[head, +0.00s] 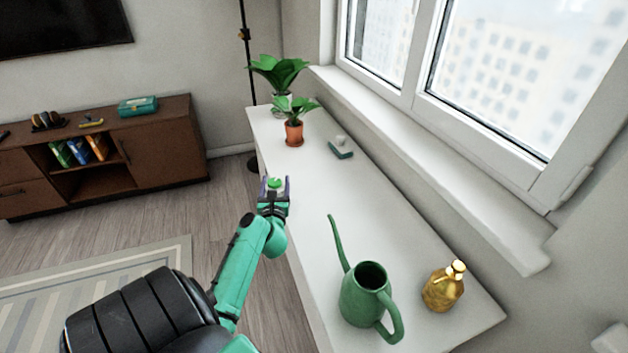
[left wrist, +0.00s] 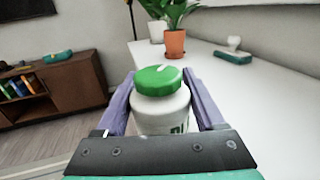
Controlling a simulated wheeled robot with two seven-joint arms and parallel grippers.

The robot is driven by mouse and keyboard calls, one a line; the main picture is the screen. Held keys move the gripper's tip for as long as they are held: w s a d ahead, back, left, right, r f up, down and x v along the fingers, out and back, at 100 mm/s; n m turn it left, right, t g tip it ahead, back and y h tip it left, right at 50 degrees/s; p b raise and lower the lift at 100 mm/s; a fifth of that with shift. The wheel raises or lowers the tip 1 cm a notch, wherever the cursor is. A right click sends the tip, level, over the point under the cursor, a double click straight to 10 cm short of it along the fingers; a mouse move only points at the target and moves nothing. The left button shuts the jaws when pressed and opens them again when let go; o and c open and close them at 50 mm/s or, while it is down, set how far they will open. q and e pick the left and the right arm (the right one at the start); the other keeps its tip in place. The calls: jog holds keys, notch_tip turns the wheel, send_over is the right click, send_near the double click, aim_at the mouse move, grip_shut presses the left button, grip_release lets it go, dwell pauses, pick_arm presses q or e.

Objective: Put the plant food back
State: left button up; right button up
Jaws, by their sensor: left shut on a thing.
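The plant food is a white bottle with a green lid, seen close in the left wrist view (left wrist: 162,100). Only its green lid (head: 274,183) shows clearly in the head view. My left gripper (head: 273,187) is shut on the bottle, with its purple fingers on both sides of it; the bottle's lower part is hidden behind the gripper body. The gripper is at the left edge of the white table (head: 325,205). I cannot tell whether the bottle touches the tabletop. My right gripper is not in view.
A small plant in a terracotta pot (head: 294,134), a larger plant (head: 279,72) and a green brush-like item (head: 341,149) stand at the table's far end. A green watering can (head: 366,295) and a gold bottle (head: 443,288) stand near. The table's middle is clear.

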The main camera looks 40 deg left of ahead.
pick_arm(q)
jog(key=w+d, duration=0.1)
jog(key=w, duration=0.2)
jog(key=w+d+b, duration=0.1)
jog(key=w+d, duration=0.1)
jog(key=w, duration=0.1)
jog(key=w+d+b, duration=0.1)
jog(key=w+d, duration=0.1)
jog(key=w, duration=0.2)
jog(key=shift+w+d+f, duration=0.1)
jog(key=shift+d+f, duration=0.05)
jog(key=shift+w+f, duration=0.1)
jog(key=shift+f, duration=0.2)
jog(key=shift+r, duration=0.1)
jog(key=o, duration=1.5)
jog(key=shift+s+d, duration=0.15)
jog(key=shift+s, duration=0.05)
jog(key=v, duration=0.7)
jog(key=shift+s+d+r, duration=0.1)
jog(key=shift+s, duration=0.05)
